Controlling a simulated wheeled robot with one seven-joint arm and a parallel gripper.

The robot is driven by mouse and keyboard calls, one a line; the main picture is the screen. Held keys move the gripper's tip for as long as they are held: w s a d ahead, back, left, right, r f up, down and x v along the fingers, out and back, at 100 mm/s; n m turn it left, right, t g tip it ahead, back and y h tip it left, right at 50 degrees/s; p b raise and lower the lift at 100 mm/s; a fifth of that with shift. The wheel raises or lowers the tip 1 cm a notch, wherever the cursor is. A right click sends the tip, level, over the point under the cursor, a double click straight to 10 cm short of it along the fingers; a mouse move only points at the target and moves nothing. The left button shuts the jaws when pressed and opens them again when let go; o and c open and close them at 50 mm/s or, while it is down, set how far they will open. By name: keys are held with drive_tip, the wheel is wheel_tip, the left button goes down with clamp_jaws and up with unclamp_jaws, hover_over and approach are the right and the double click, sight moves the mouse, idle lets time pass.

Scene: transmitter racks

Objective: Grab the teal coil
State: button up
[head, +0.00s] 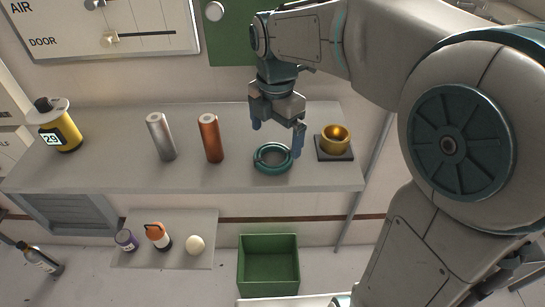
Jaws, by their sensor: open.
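The teal coil (273,158) is a ring that lies flat on the grey shelf (100,176), near its front edge. My gripper (276,141) hangs from my arm just above and behind the coil. Its jaws are open, with one blue fingertip to the left of the coil and the other at its right side. The gap between the jaws looks empty. I cannot tell whether the right fingertip touches the coil.
A copper cylinder (211,139) and a silver cylinder (161,137) stand left of the coil. A gold cup (336,138) on a dark base stands close on the right. A yellow spool (60,126) is far left. A green bin (268,264) sits below the shelf.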

sight(273, 161)
drive_tip(key=shift+s+a+f, duration=0.1)
drive_tip(key=shift+f, duration=1.25)
drive_tip(key=shift+a+f, duration=0.1)
drive_tip(key=shift+f, duration=1.25)
drive_tip(key=c, duration=1.1)
